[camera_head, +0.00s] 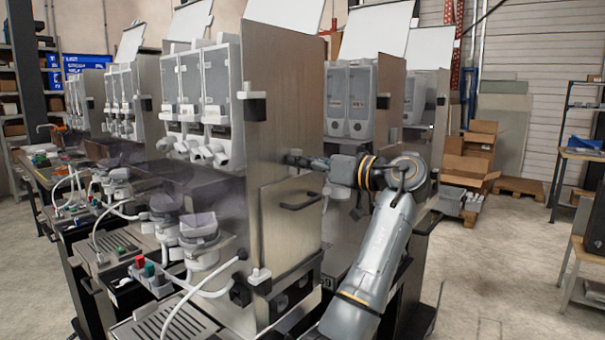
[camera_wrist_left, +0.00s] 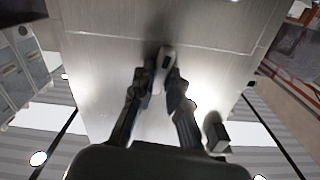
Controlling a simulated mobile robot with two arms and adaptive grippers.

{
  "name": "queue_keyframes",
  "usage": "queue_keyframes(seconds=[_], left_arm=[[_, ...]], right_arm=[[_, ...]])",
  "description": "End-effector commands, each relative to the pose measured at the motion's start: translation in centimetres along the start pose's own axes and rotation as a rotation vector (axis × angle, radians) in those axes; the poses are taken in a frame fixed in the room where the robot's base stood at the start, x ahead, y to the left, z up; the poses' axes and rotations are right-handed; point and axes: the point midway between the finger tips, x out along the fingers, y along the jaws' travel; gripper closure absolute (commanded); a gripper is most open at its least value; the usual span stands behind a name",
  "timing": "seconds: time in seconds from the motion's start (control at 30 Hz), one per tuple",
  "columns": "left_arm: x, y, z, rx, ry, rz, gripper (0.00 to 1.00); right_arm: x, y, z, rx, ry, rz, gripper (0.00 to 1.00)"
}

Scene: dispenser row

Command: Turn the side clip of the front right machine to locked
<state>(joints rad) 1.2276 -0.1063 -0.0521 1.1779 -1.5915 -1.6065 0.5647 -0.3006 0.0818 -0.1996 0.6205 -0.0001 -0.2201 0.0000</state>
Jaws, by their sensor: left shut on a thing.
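The front machine (camera_head: 283,120) stands nearest, its brushed metal side panel facing right. My left gripper (camera_head: 296,160) reaches in from the right against the middle of this panel. In the left wrist view, my left gripper (camera_wrist_left: 160,88) has its two dark fingers closed on a small pale grey clip (camera_wrist_left: 167,56) with a dark slot, set against the panel. The clip's pale end sticks out beyond the fingertips, roughly in line with them. In the head view the clip is mostly hidden by the gripper, so its exact angle cannot be told. My right gripper is in neither view.
A black block with a white tab (camera_head: 252,104) juts from the panel's upper front edge. A dark handle (camera_head: 301,200) and a lower white-tipped latch (camera_head: 259,275) lie below my gripper. Another machine (camera_head: 350,100) stands behind.

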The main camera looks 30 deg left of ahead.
Motion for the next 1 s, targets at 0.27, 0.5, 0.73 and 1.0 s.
queue_keyframes(seconds=[0.27,0.5,0.73,1.0], left_arm=[[0.06,0.23,0.30,-0.132,-0.005,-0.001,1.00],[0.06,0.27,0.20,-0.178,-0.005,-0.001,1.00],[0.05,0.27,0.16,-0.185,-0.005,-0.001,1.00],[0.04,0.27,0.15,-0.184,-0.004,0.000,0.69]], right_arm=[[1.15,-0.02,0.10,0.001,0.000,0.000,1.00],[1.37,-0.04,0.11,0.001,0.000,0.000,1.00],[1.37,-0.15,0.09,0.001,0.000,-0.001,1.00],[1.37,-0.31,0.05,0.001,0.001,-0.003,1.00]])
